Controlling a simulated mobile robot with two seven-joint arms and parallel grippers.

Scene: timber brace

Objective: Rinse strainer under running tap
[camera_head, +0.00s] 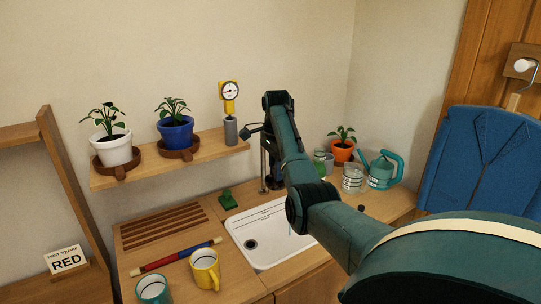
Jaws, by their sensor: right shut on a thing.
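My right arm reaches in from the lower right, over the sink, with its wrist high near the wall. My right gripper (262,132) is just left of the forearm, by the dark upright tap (264,170), and mostly hidden. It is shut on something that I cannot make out. The white sink (262,254) with its round drain lies below, partly covered by my arm. I cannot pick out a strainer or running water. My left gripper is out of view.
A red-and-blue bar (175,257), a yellow mug (205,269) and a teal mug (153,289) are on the left counter. A green block (228,200) sits behind the sink. A glass jar (353,178) and watering can (381,170) stand right. A shelf (215,149) holds plants.

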